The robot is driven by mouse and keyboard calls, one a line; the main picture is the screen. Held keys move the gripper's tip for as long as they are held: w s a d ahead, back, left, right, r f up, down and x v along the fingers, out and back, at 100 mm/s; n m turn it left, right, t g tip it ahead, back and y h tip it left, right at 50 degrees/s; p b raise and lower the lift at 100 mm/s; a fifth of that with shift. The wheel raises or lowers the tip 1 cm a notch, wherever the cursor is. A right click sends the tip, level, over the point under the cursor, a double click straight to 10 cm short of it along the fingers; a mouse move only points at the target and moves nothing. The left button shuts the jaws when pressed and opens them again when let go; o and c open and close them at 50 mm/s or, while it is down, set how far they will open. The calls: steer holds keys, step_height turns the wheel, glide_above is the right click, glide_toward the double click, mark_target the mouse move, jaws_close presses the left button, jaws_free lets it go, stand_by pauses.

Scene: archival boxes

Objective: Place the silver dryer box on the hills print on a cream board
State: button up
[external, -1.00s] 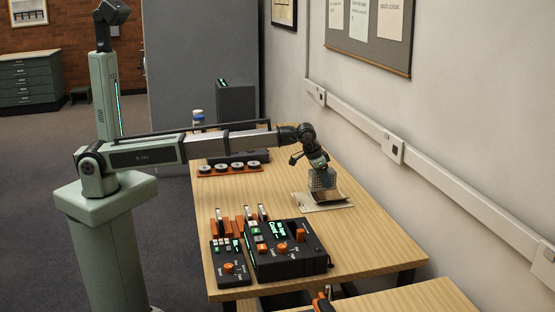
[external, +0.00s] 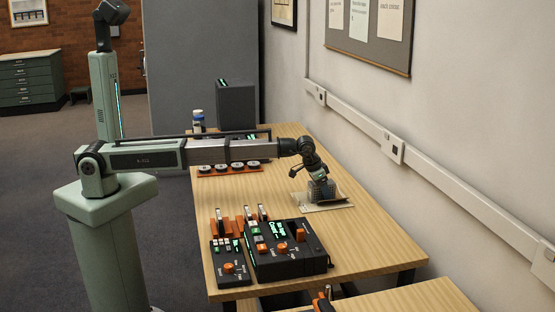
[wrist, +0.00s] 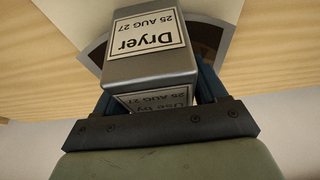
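The silver dryer box (external: 321,191) is under my gripper (external: 317,179), low over the hills print on a cream board (external: 325,209). In the wrist view the silver box (wrist: 150,69) shows its "Dryer 25 AUG 27" label. My gripper (wrist: 155,88) has its blue fingers along both sides of the box and looks shut on it. The cream board (wrist: 75,14) lies beyond the box, with the dark curved edge of the print showing at both sides. The box hides most of the picture. I cannot tell whether the box touches the print.
A black control unit (external: 285,250) and a smaller keypad unit (external: 230,263) stand at the table's near side. An orange rack of round items (external: 230,168) and a dark grey box (external: 236,105) are farther back. The wall runs along the right. Bare wood surrounds the board.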

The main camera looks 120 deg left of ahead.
steer(key=shift+o, duration=1.3)
steer(key=v, duration=1.2)
steer(key=shift+r, duration=0.15)
